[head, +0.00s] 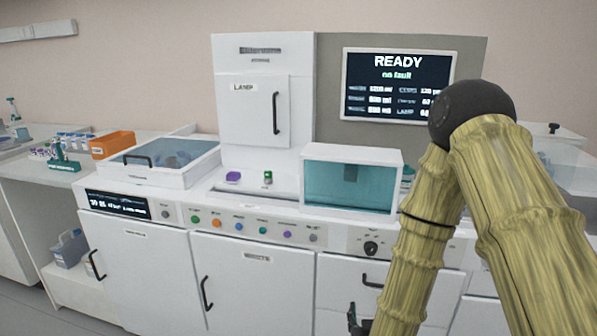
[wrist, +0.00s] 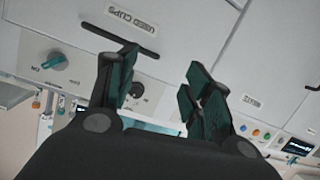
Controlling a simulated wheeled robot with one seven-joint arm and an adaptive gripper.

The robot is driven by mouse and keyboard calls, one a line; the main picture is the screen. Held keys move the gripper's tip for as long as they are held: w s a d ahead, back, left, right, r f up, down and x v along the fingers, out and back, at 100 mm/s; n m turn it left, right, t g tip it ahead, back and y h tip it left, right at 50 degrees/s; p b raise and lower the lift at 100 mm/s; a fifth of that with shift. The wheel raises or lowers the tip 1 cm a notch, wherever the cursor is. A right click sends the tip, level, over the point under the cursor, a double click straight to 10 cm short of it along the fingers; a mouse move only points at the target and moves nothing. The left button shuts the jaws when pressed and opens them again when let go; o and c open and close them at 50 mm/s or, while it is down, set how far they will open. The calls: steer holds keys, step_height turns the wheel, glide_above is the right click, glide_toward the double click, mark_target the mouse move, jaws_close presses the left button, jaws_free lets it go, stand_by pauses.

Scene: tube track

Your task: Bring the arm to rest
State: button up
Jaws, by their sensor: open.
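My arm (head: 520,200), with a bamboo-like surface and a dark elbow joint, stands bent at the right of the head view. Its lower part reaches down in front of the machine's drawers. My gripper (wrist: 162,65) is open and empty in the wrist view, its two dark green fingers apart. In the head view only a small dark part of it shows at the bottom edge; the rest is cut off or hidden. Beyond the fingers in the wrist view is a white drawer front labelled "USED CUPS" (wrist: 132,17), with a dark bar handle.
The white machine fills the middle, with a clear-lidded bin (head: 150,165), a teal-windowed box (head: 350,180) and a "READY" screen (head: 398,85). Door handles (head: 207,293) stick out in front. An orange box (head: 112,144) is on the left counter. Floor shows at lower left.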

steer(key=s+d+f+g+y+p, duration=0.1)
steer(key=s+f+g, duration=0.4)
steer(key=s, duration=0.6)
steer(key=s+d+f+g+y+p, duration=0.1)
steer(key=s+f+g+p, duration=0.3)
steer(key=s+f, duration=0.3)
steer(key=s+d+f+g+y+p, duration=0.1)
steer(key=s+f+g+p, duration=0.2)
steer(key=s, duration=1.3)
step_height(320, 180, down, 4)
steer(key=g, duration=0.2)
steer(key=shift+s+d+g, duration=0.15)
steer(key=shift+g, duration=0.15)
